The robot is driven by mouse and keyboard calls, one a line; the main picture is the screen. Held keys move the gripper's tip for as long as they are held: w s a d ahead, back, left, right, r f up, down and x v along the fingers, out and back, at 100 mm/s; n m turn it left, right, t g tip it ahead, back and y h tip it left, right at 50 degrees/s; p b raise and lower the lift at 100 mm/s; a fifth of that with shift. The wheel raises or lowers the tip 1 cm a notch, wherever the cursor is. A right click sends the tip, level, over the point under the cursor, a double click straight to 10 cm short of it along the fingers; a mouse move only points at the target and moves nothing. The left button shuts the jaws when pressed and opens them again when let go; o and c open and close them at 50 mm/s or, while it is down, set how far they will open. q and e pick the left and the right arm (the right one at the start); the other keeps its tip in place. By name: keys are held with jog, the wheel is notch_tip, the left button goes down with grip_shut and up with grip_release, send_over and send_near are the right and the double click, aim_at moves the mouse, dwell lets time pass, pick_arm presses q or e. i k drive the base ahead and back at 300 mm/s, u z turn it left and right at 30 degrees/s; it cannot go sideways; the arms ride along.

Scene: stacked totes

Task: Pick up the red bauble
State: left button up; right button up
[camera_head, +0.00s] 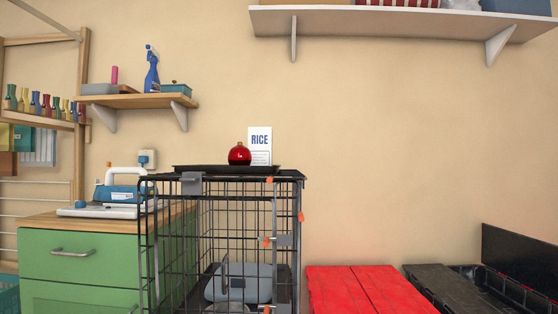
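The red bauble (239,154) is a shiny red ball with a small gold-coloured cap. It rests upright on a dark flat tray (190,168) on top of a black wire cage (220,215). A white box marked RICE (260,144) stands just behind and to the right of it. Neither of my grippers is in view.
A green cabinet (75,255) with a blue and white appliance (118,193) stands left of the cage. A red tote lid (365,290) and black crates (500,280) are at the lower right. Shelves (400,20) hang above. The wall area right of the cage is clear.

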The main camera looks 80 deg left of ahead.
aim_at(239, 155)
jog(key=i, duration=2)
jog(key=u, duration=4.25)
jog(key=i, duration=0.5)
